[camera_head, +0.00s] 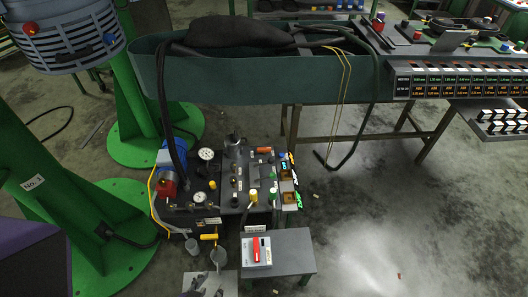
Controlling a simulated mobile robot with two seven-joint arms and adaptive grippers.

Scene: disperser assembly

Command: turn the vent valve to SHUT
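A small machine unit (225,205) with gauges, knobs and a blue motor stands at the lower middle. A yellow lever handle (209,236) sits at its front edge, lying roughly crosswise, beneath a small label. More yellow-topped fittings (253,196) stand on its deck. I cannot tell which of these is the vent valve, and no SHUT marking is readable. My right gripper is not seen.
A white box with a red lever (257,250) sits on a grey stand (292,252) at front. Grey cups (218,258) are close to the yellow handle. A green trough with a hose (250,80) crosses behind.

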